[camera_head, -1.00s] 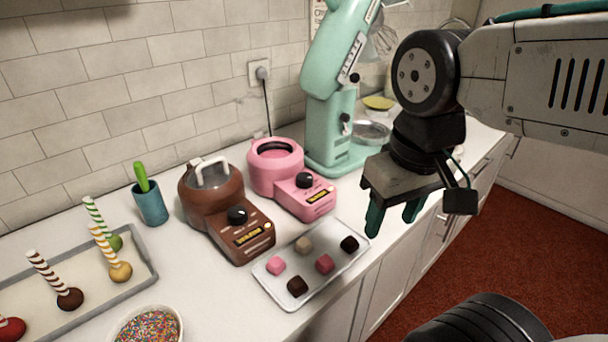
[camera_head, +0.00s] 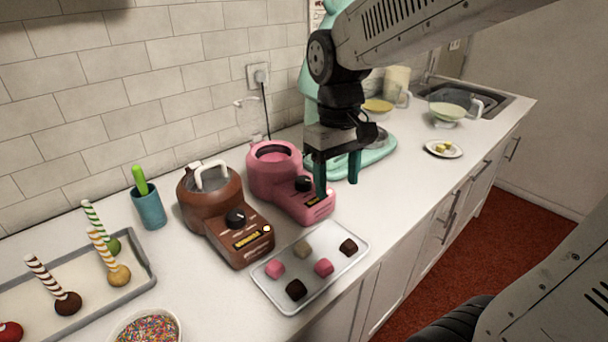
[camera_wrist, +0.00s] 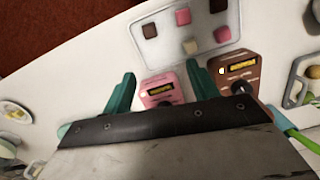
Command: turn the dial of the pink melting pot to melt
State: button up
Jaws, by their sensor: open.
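The pink melting pot (camera_head: 262,178) stands on the counter behind the small tray, its front panel facing the counter edge. Its black dial (camera_head: 304,183) is on top of the panel, just left of my gripper (camera_head: 337,186). My gripper points down with its two green fingers apart and empty, over the right side of the panel. The near finger overlaps part of the panel. In the wrist view the pink panel (camera_wrist: 159,89) with its yellow display lies between the open fingers (camera_wrist: 160,72); the dial is partly hidden by my gripper body. I cannot tell whether a finger touches the pot.
A brown melting pot (camera_head: 207,202) stands close on the left. A metal tray (camera_head: 312,287) with several chocolate cubes lies in front. The mint stand mixer (camera_head: 380,150) is behind my gripper. A blue cup (camera_head: 150,208) is farther left. Counter to the right is fairly clear.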

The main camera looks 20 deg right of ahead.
aim_at(303, 179)
jog(key=w+n, duration=0.1)
jog(key=w, duration=0.3)
jog(key=w+n, duration=0.2)
jog(key=w, duration=0.3)
jog(key=w+n+t, duration=0.1)
jog(key=w, duration=0.4)
jog(key=shift+w+a+f+n, duration=0.15)
jog(key=shift+a+f+n, duration=0.1)
jog(key=shift+n, duration=0.05)
jog(key=shift+f, duration=0.1)
jog(key=shift+n, duration=0.3)
notch_tip(303, 179, down, 8)
jog(key=shift+r, duration=0.2)
jog(key=c, duration=1)
